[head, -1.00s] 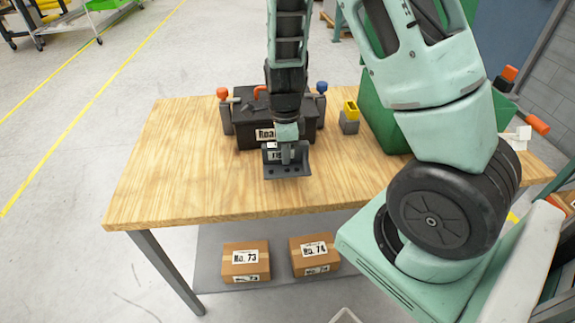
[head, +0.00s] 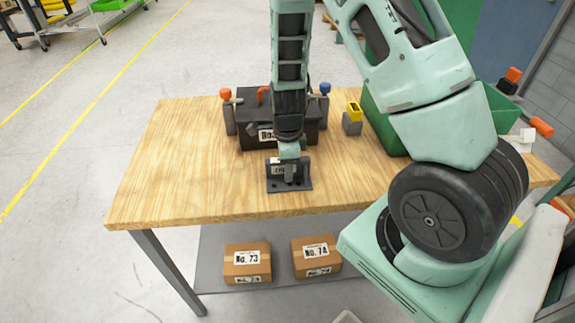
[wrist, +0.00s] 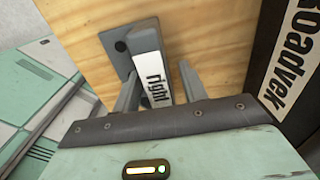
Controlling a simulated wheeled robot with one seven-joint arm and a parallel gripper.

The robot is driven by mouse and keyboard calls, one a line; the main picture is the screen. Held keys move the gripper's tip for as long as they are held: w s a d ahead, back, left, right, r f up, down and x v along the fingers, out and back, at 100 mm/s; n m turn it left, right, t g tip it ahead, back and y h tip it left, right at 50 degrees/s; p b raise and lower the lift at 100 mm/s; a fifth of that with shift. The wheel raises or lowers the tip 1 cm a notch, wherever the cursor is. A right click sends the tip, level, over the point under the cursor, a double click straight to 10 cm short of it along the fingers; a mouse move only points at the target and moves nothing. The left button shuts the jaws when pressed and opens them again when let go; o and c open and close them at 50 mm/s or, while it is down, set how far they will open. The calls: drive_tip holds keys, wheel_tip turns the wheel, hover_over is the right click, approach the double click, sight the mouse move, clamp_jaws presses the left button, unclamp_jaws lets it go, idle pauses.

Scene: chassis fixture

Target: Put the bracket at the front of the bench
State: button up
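The bracket (head: 304,187) is a dark piece with a flat base and an upright part with a white label. It sits flat on the wooden bench (head: 180,190), near the front edge. In the wrist view the bracket (wrist: 153,72) shows its label reading "right". My gripper (head: 290,160) points down over its upright part. In the wrist view my gripper's fingers (wrist: 160,88) stand on either side of that part, with a strip of wood showing between it and the right finger, so they look open. The arm's end hides some of the bracket in the head view.
A dark labelled box (head: 258,128) stands right behind the bracket, with orange-topped (head: 228,110) and blue-topped (head: 322,103) posts beside it. A yellow and grey block (head: 353,119) and a green bin (head: 385,130) are to the right. The bench's left side is clear.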

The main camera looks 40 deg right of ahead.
wheel_tip(320, 180, up, 12)
drive_tip(key=shift+r+p, duration=0.1)
drive_tip(key=shift+p, duration=0.3)
drive_tip(key=s+a+r+n+y, duration=0.1)
drive_tip(key=s+a+r+n, duration=0.2)
drive_tip(key=a+n, duration=0.45)
drive_tip(key=s+a+r+n, duration=0.2)
drive_tip(key=s+a+n, duration=0.1)
drive_tip(key=a+n, duration=0.45)
drive_tip(key=s+a+r+n, duration=0.2)
drive_tip(key=s+a+n, duration=0.2)
drive_tip(key=s+n, duration=0.3)
drive_tip(key=s+a+r+n, duration=0.1)
drive_tip(key=s+a+n, duration=0.4)
drive_tip(key=n, duration=0.5)
drive_tip(key=shift+s+r+n, duration=0.3)
drive_tip(key=shift+s+r, duration=0.1)
drive_tip(key=shift+s, duration=0.5)
